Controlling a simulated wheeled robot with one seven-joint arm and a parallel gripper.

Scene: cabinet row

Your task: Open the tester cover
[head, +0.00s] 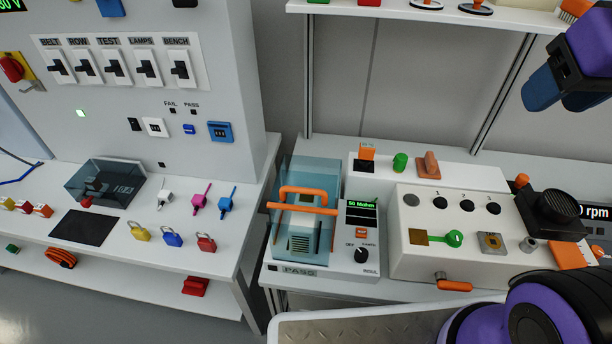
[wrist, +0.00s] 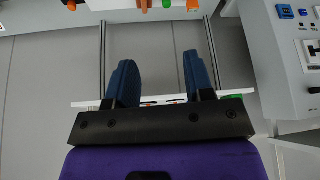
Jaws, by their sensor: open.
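The tester (head: 363,225) stands on the bench at the middle of the head view, with a green-lit display, a small orange button and a black knob. Its clear bluish cover (head: 323,174) is on the left side and looks down over a bay with a pale slotted block inside. An orange loop handle (head: 304,190) and an orange crossbar (head: 302,209) show at the cover. My gripper (head: 540,90) is at the upper right of the head view, well above and right of the tester. In the wrist view its two blue fingers (wrist: 158,62) stand apart with nothing between them.
A white box with ports and an orange lever (head: 454,285) stands right of the tester. A shelf (head: 430,12) with posts is above the bench. A grey cabinet (head: 190,90) with switches and a shelf of padlocks are at left. Open air lies above the tester.

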